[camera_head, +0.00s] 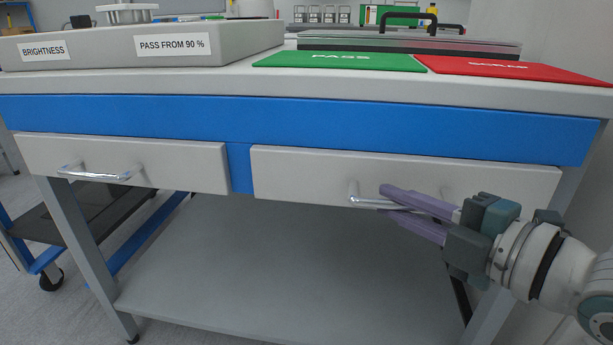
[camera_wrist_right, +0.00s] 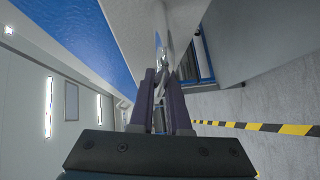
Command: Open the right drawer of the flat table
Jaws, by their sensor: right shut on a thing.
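The flat table has a white top with a blue band (camera_head: 300,122) below it. Its right drawer (camera_head: 300,172) has a light grey front and looks closed, level with the left drawer. The metal handle (camera_head: 354,192) of the right drawer shows its left end; the rest is behind my fingers. My right gripper (camera_head: 390,203) comes in from the right with its purple fingers around the handle, shut on it. In the right wrist view, the two fingers (camera_wrist_right: 162,105) close around the shiny handle. My left gripper is not in view.
The left drawer (camera_head: 130,160) is beside it. A green PASS mat (camera_head: 340,62) and a red mat (camera_head: 515,72) lie on the tabletop. A grey lower shelf (camera_head: 270,270) lies under the drawers. A dark cart (camera_head: 90,210) stands at left.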

